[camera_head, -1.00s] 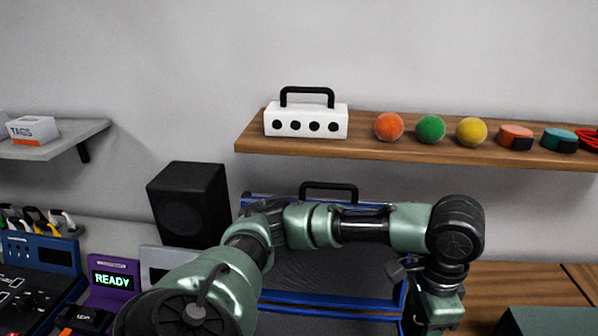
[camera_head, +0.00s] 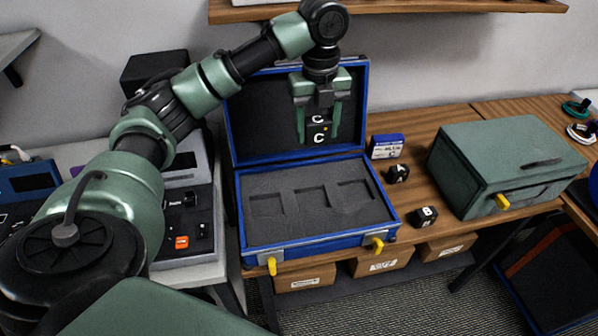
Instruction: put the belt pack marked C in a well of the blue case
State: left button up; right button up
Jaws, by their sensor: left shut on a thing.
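The blue case (camera_head: 246,178) stands open on the wooden bench, lid raised at the back. Its grey foam holds three empty square wells, the left well (camera_head: 267,206), the middle well (camera_head: 311,199) and the right well (camera_head: 356,193). My left gripper (camera_head: 318,132) points down in front of the lid, above the back of the foam. It is shut on the black belt pack marked C (camera_head: 318,137), which hangs upright between the fingers, clear of the foam. Belt packs marked A (camera_head: 397,173) and B (camera_head: 424,217) sit on the bench right of the case. My right gripper is not in view.
A small blue-and-white box (camera_head: 386,147) stands by the case's right side. A green-grey case (camera_head: 500,160) with a yellow latch stands further right. Control panels (camera_head: 185,220) are at the left. A wooden shelf (camera_head: 400,8) runs above.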

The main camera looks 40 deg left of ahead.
pick_arm(q)
jog(key=shift+s+a+m, duration=0.1)
jog(key=shift+m, duration=0.2)
notch_tip(320, 180, down, 20)
jog(key=p, duration=0.3)
jog(key=shift+r, duration=0.2)
jog(key=shift+f, duration=0.25)
jog(key=shift+f, duration=0.25)
jog(key=shift+f, duration=0.35)
jog(key=o, duration=1.5)
jog(key=shift+r, duration=0.1)
